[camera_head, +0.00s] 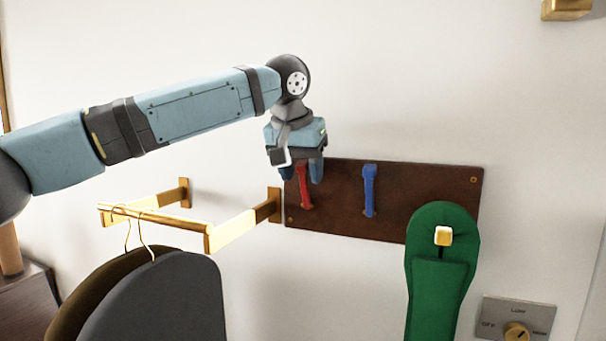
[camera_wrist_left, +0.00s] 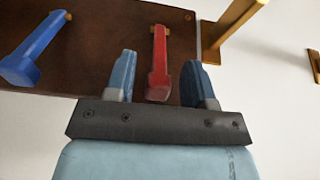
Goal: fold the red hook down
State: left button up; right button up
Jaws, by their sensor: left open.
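The red hook (camera_head: 304,186) is on the left part of a dark brown wall board (camera_head: 335,215). It stands upright beside the blue hook (camera_head: 369,190). My left gripper (camera_head: 301,176) is at the board's upper left edge, over the top of the red hook. In the left wrist view, my left gripper (camera_wrist_left: 156,78) is open, with the red hook (camera_wrist_left: 159,65) between its two blue fingers and visible gaps on both sides. The blue hook (camera_wrist_left: 38,48) shows outside the fingers. My right gripper is not in view.
A brass rail (camera_head: 230,228) with dark garments (camera_head: 160,300) on hangers juts out left of the board. A green padded item (camera_head: 440,275) with a gold knob overlaps the board's lower right. A dial plate (camera_head: 517,322) is at lower right. The wall above the board is clear.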

pick_arm(q)
jog(key=shift+w+d+f, duration=0.1)
jog(key=shift+d+f, duration=0.05)
jog(key=shift+f, duration=0.45)
jog(key=shift+w+f, duration=0.3)
jog(key=shift+f, duration=0.05)
jog(key=shift+s+r, duration=0.1)
grip_shut()
